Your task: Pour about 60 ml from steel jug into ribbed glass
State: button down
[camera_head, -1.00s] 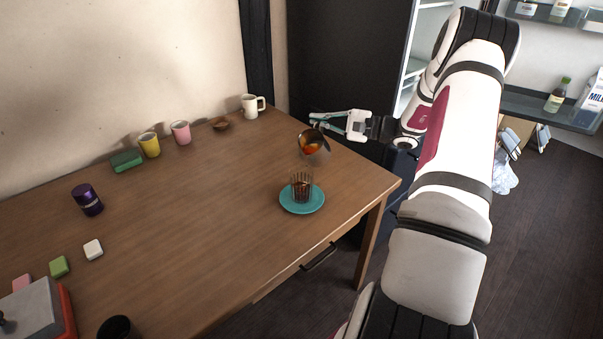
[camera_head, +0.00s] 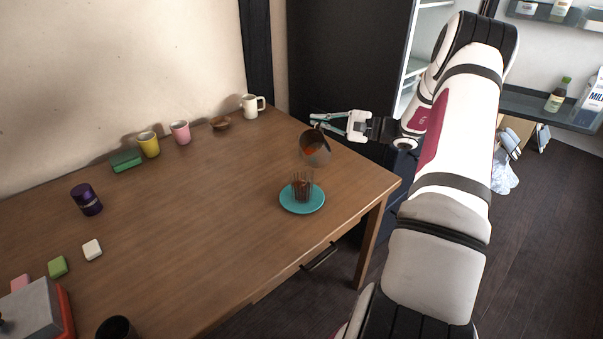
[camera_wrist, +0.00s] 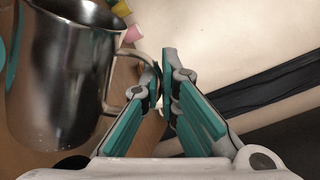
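The steel jug (camera_head: 316,157) is in the air above the right part of the table, with orange-brown liquid showing in its mouth. My gripper (camera_head: 318,120) is shut on its handle; in the wrist view the fingers (camera_wrist: 163,82) pinch the handle beside the jug's shiny body (camera_wrist: 60,85). The ribbed glass (camera_head: 303,187) stands upright on a teal saucer (camera_head: 291,204), below and a little left of the jug. Dark reddish-brown liquid shows in the glass, but its exact level is hard to tell. No stream between jug and glass is visible.
A white mug (camera_head: 249,106), a small brown bowl (camera_head: 220,124), a pink cup (camera_head: 180,133), a yellow cup (camera_head: 148,145) and a green block (camera_head: 126,160) line the wall side. A purple canister (camera_head: 87,200) stands left. The table's middle is clear.

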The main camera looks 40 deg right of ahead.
aim_at(317, 143)
jog(key=w+d+f+m+b, duration=0.3)
jog(key=d+f+m+b, duration=0.1)
jog(key=d+f+m, duration=0.2)
jog(key=shift+w+f+m, duration=0.35)
jog(key=shift+f+m, duration=0.1)
jog(key=shift+m, duration=0.25)
